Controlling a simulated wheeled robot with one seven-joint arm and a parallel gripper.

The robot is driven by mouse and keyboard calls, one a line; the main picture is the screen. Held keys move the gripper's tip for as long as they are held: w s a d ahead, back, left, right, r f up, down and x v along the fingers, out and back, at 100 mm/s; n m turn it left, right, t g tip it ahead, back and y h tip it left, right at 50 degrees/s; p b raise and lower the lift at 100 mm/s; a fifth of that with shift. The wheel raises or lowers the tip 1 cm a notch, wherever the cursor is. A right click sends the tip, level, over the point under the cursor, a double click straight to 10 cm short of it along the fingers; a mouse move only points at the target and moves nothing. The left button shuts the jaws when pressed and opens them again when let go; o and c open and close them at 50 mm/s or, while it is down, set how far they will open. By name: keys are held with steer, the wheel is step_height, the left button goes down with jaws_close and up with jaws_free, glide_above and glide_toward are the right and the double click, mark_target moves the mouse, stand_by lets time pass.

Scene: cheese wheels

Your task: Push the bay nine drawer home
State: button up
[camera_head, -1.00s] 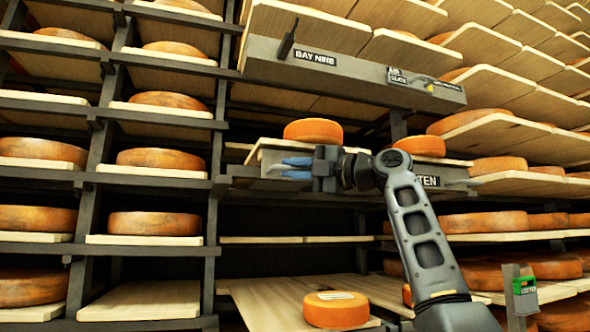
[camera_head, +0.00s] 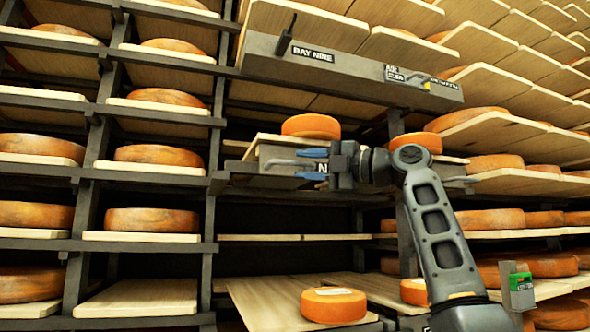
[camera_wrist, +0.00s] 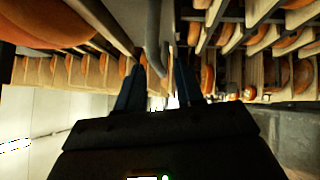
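The drawer under the bay nine sign (camera_head: 313,53) has a grey front (camera_head: 268,154) and stands out from the rack, with an orange cheese wheel (camera_head: 311,127) on its pale board. Its label, partly hidden by my gripper, shows an "N". A grey bar handle (camera_head: 290,162) crosses the front. My gripper (camera_head: 312,164) is open at the handle's right end, one blue finger above the bar's line and one below. In the wrist view the grey bar (camera_wrist: 153,40) appears between the dark fingers; I cannot tell whether they touch it.
The overhead beam with a dark lever (camera_head: 287,35) runs above the drawer. A lower board (camera_head: 268,305) carries a labelled cheese wheel (camera_head: 334,305). Racks of cheese wheels stand left and right. A small green-screened box (camera_head: 520,283) is at the lower right.

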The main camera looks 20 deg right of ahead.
steer(key=v, duration=0.4)
steer(key=shift+b, duration=0.35)
